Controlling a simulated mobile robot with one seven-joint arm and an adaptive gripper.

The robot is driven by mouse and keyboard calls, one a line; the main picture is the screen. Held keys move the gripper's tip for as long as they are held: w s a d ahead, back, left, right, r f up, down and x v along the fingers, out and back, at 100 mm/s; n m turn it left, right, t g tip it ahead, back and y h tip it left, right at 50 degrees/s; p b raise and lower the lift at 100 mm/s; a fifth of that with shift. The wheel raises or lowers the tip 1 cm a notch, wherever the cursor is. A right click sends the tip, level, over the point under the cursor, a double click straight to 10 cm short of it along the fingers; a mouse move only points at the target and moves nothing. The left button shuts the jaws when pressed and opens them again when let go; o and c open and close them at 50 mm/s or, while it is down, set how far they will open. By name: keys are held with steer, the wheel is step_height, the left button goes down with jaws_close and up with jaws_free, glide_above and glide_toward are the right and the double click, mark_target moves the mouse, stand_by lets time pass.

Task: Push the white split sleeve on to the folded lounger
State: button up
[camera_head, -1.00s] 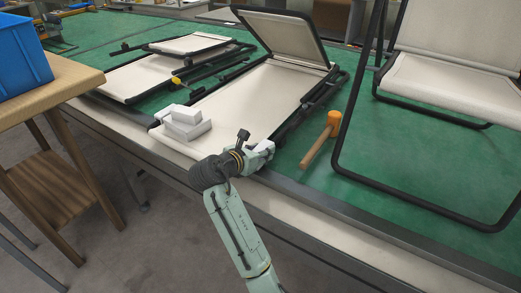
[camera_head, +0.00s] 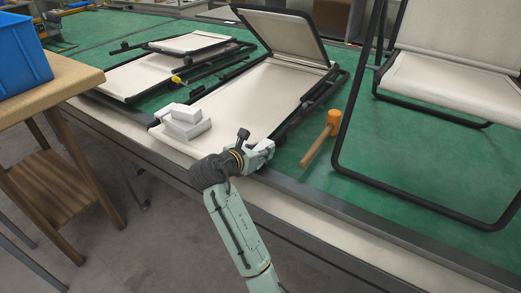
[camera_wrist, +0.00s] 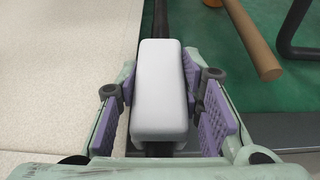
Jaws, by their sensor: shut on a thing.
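The white split sleeve (camera_wrist: 160,92) is a rounded white block between the purple pads of my gripper (camera_wrist: 164,105) in the wrist view. My gripper is shut on it. The lounger's black frame tube (camera_wrist: 160,18) runs in line with the sleeve and shows beyond it and just below its near end. I cannot tell whether the sleeve is around the tube or only resting on it. In the head view the lounger (camera_head: 255,92) lies on the green bench with its back section raised, and my gripper (camera_head: 264,150) is at its near right corner.
More white blocks (camera_head: 188,128) lie on the lounger's cream fabric. A mallet with an orange head (camera_head: 333,118) lies to the right on the green bench top (camera_head: 390,160). A standing chair frame (camera_head: 345,90) is farther right. Another folded lounger (camera_head: 140,78) lies at the left.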

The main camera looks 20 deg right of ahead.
steer(key=o, duration=1.2)
steer(key=v, duration=1.2)
